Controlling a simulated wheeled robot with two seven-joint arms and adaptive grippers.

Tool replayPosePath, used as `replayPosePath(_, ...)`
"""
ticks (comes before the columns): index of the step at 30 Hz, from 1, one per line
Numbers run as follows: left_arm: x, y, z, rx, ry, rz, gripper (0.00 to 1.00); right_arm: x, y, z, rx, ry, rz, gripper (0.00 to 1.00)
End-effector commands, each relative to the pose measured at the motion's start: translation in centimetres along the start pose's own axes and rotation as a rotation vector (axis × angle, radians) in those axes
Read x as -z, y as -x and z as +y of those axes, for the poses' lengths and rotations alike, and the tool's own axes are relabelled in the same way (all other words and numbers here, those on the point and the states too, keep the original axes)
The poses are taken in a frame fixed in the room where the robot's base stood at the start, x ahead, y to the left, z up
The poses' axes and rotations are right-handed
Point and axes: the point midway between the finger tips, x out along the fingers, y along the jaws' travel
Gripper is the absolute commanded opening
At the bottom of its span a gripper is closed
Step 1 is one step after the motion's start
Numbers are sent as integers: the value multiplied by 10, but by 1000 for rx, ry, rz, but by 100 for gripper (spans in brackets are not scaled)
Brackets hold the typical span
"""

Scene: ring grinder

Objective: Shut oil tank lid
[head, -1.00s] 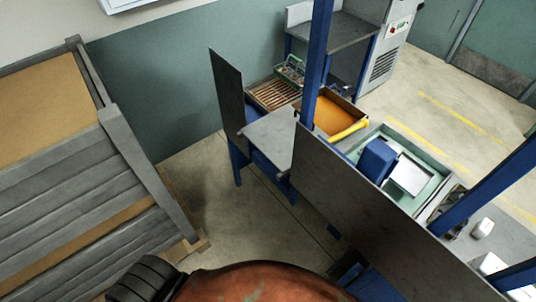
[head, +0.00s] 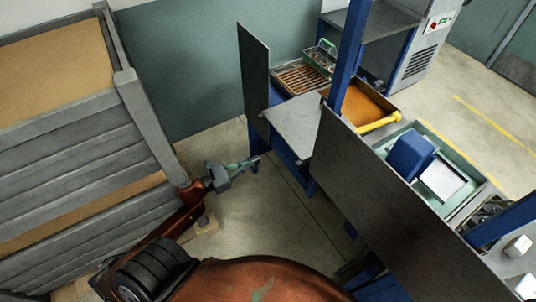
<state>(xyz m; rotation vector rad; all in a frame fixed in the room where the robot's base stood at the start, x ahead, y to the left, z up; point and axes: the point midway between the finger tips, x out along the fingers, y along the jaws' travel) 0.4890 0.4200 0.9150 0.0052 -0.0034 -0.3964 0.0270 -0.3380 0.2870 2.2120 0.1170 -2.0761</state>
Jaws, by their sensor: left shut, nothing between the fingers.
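My left gripper (head: 246,163) is shut and empty. It reaches in from the lower left over the open floor, left of the blue-legged bench and apart from it. A tray or tank with an orange inside (head: 366,102) sits on the bench beyond the blue post, with a yellow bar (head: 380,123) along its near edge. I cannot tell whether the orange surface is oil or a lid. A grey panel (head: 352,165) partly hides its near side. No oil tank lid can be made out for certain. My right gripper is not in view.
A slatted rack (head: 300,77) and a green-handled basket (head: 320,58) stand behind the grey plate (head: 293,122). An upright grey panel (head: 254,78) edges the bench. A teal basin with a blue block (head: 411,156) is at right. Stacked grey crates (head: 65,160) fill the left. Floor between is clear.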

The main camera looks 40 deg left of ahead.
Motion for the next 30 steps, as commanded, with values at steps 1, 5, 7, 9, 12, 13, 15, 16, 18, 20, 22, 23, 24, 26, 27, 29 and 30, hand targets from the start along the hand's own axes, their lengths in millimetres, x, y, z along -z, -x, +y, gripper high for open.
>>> replayPosePath(1, -1, -7, 0, 0, -1, -1, 0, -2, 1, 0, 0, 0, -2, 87)
replayPosePath(5, -2, -30, 1, 0, -1, -2, 0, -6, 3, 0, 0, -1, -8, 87)
replayPosePath(7, -2, -45, 1, 0, 1, -2, 0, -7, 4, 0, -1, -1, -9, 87)
replayPosePath(9, -2, -59, 1, 0, 2, -2, 0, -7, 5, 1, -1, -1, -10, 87)
replayPosePath(12, -1, -80, 1, -1, 3, -1, 0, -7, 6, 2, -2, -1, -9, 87)
replayPosePath(13, -1, -86, 1, -2, 3, -1, 0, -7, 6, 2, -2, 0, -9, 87)
replayPosePath(15, -1, -98, 1, -2, 4, -1, 0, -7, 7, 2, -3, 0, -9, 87)
replayPosePath(16, -1, -103, 2, -2, 4, 0, 0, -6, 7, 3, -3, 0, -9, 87)
replayPosePath(18, 0, -113, 2, -3, 5, 1, 0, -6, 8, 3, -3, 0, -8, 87)
replayPosePath(20, 0, -120, 2, -3, 4, 0, 0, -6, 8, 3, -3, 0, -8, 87)
replayPosePath(22, 1, -126, 2, -3, 6, 1, 0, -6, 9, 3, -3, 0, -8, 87)
replayPosePath(23, 1, -128, 2, -3, 6, 1, 0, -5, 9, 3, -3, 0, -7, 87)
replayPosePath(24, 1, -130, 2, -3, 5, 1, 0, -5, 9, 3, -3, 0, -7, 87)
replayPosePath(26, 1, -132, 2, -4, 5, 2, 0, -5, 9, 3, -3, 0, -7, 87)
replayPosePath(27, 1, -132, 2, -4, 5, 2, 0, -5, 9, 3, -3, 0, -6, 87)
replayPosePath(29, 1, -133, 2, -4, 5, 2, 0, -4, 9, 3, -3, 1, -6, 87)
replayPosePath(30, 2, -133, 2, -4, 5, 3, 0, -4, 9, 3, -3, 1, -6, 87)
